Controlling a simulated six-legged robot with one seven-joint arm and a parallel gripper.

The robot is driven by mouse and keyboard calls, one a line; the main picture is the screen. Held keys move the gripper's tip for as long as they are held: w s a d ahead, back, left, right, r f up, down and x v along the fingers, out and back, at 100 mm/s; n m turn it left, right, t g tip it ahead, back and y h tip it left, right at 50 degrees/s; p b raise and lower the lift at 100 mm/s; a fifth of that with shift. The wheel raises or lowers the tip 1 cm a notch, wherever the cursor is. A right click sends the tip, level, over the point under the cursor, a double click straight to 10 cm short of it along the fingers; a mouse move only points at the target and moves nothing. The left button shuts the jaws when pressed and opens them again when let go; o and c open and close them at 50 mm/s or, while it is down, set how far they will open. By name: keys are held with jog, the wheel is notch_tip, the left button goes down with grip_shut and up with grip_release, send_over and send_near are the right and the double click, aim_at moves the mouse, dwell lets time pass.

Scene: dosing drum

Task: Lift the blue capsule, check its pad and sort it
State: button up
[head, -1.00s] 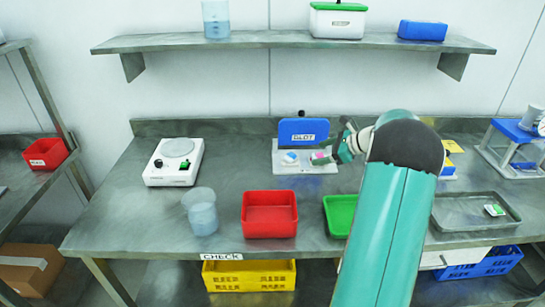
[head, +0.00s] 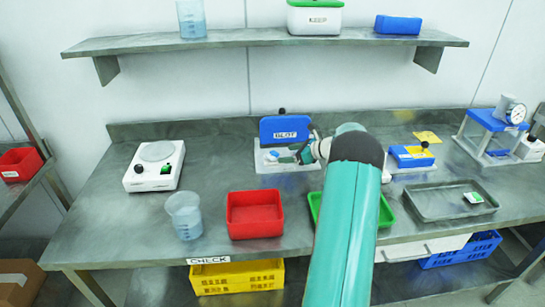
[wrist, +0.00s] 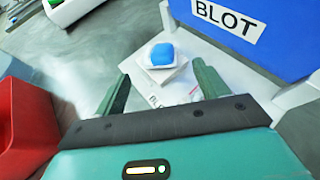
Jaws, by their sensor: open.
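The blue capsule (wrist: 162,54) sits on a small white pad (wrist: 166,72) on the white base of the blot station. It shows small in the head view (head: 272,156), just left of my gripper (head: 298,155). The station's blue upright panel (head: 285,129) reads BLOT and stands behind the capsule; it also fills the upper right of the wrist view (wrist: 235,30). In the wrist view my gripper (wrist: 163,86) is open and empty. Its two fingers point toward the capsule, one to each side, short of it. The capsule's underside is hidden.
A red tray (head: 255,215), a beaker (head: 185,216) and a CHECK label (head: 209,261) are at the front. My arm partly covers a green tray (head: 386,212). A scale-like device (head: 155,165) stands left; a grey tray (head: 450,201) and blue-yellow device (head: 412,156) are right.

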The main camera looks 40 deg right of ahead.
aim_at(277, 154)
jog(key=x, duration=0.5)
jog(key=shift+w, duration=0.15)
jog(key=shift+a+r, duration=0.1)
jog(key=c, duration=1.1)
